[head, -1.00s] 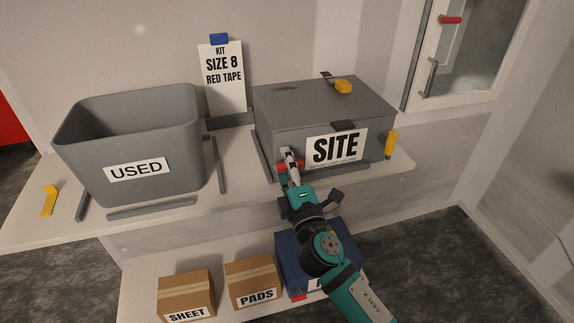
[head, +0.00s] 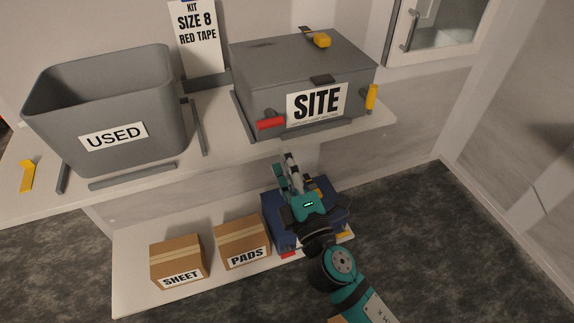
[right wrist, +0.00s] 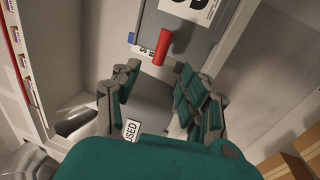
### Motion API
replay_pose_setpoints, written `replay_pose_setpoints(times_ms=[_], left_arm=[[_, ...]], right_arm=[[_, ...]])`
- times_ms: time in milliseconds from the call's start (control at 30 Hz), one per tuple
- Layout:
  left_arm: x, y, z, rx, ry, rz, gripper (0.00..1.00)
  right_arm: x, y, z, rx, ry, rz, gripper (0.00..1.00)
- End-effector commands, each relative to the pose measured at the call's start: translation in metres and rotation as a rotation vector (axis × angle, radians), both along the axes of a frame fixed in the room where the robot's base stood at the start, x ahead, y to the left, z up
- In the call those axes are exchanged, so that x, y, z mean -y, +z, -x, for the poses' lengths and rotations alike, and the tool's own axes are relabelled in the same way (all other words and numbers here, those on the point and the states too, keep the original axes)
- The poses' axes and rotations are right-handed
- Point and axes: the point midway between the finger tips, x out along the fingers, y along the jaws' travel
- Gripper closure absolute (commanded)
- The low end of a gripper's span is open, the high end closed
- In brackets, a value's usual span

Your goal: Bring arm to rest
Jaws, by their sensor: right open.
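My right gripper (head: 285,163) is open and empty, below and in front of the shelf edge in the head view. It is apart from the grey SITE box (head: 350,90), which sits closed on the upper shelf. A red handle (head: 270,124) sticks out at the box's front left, beyond my fingertips. In the right wrist view the open fingers (right wrist: 155,85) show with nothing between them, and the red handle (right wrist: 163,48) lies ahead of them. My left gripper is not in view.
A grey USED bin (head: 60,125) stands left on the upper shelf (head: 225,150). Below my gripper are a blue case (head: 275,215) and the PADS (head: 240,235) and SHEET (head: 177,253) cartons on the lower shelf. Open floor lies to the right.

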Motion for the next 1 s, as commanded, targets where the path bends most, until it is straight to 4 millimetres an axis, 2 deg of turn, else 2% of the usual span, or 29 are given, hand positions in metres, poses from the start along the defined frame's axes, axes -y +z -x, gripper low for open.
replay_pose_setpoints(times_ms=[133, 567, 667, 767, 867, 1000], left_arm=[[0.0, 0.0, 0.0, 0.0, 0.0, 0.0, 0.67], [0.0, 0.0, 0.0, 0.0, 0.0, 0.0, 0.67], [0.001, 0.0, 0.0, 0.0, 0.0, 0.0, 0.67], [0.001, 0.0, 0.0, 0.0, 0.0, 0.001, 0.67], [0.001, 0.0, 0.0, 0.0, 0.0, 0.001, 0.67], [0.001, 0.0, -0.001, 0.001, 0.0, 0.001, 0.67]], right_arm=[[0.002, -0.001, 0.006, 0.001, -0.001, 0.0, 0.56], [0.002, -0.001, 0.006, 0.0, 0.0, 0.001, 0.56], [0.003, -0.011, 0.003, -0.023, -0.001, -0.002, 0.56], [0.007, -0.047, -0.004, -0.11, -0.006, -0.022, 0.56], [0.017, -0.11, -0.011, -0.26, -0.021, -0.064, 0.56], [0.041, -0.215, -0.006, -0.513, -0.072, -0.158, 0.56]])
